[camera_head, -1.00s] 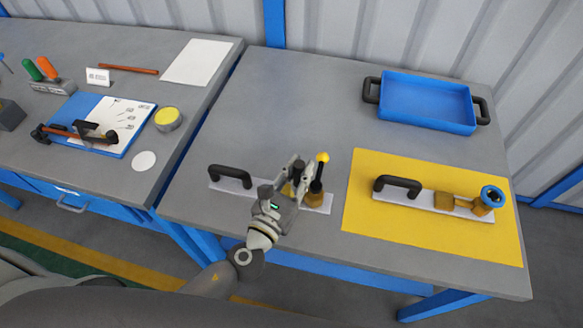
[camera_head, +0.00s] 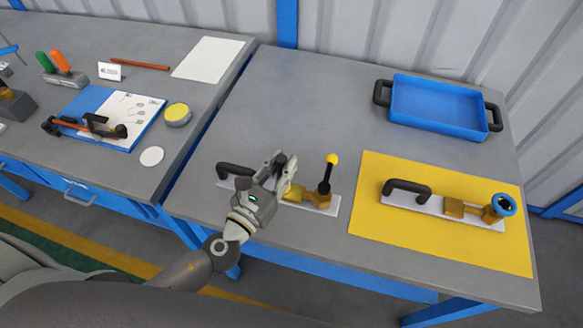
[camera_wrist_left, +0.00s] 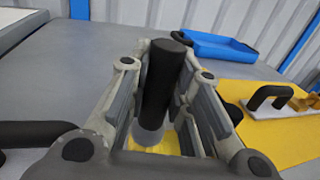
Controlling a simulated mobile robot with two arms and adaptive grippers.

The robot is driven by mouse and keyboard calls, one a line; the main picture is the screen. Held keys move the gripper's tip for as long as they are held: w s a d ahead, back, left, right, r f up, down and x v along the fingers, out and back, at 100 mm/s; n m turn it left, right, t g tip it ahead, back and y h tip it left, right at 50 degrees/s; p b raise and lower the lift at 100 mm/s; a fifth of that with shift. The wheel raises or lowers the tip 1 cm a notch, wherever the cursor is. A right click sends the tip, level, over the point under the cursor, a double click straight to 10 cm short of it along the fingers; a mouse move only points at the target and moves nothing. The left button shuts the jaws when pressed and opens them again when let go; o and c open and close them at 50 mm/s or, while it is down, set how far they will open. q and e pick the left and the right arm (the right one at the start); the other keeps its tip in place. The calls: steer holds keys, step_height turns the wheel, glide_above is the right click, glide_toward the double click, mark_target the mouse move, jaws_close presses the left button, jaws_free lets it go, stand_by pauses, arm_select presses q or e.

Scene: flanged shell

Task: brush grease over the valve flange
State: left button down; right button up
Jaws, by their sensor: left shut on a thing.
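My left gripper (camera_head: 280,165) is shut on a brush with a black handle (camera_wrist_left: 163,85) and a grey collar. The handle stands nearly upright between the fingers in the left wrist view; I cannot see the bristles. The gripper is above the nearer valve assembly, whose white plate (camera_head: 325,207) carries a black handle (camera_head: 232,170), brass parts (camera_head: 292,194) and a black lever with a yellow knob (camera_head: 332,159). The gripper is left of that lever, and I cannot tell whether the brush touches brass. A second valve assembly with a blue ring (camera_head: 504,204) lies on the yellow mat (camera_head: 400,240).
A blue tray (camera_head: 440,105) stands at the back right. On the left table are a round tin with yellow contents (camera_head: 177,114), a blue clipboard (camera_head: 92,102) and a screwdriver rack (camera_head: 66,80). The grey table behind the gripper (camera_head: 310,95) is clear.

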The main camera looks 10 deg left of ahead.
mark_target(280, 158)
arm_select(q)
steer(key=shift+a, duration=0.25)
steer(key=shift+d, duration=0.1)
step_height(280, 158, up, 6)
steer(key=p, duration=0.6)
steer(key=shift+r, duration=0.1)
step_height(280, 158, up, 3)
steer(key=p, duration=0.3)
steer(key=shift+f, duration=0.2)
stand_by(0.7)
step_height(280, 158, down, 7)
steer(key=b, duration=0.7)
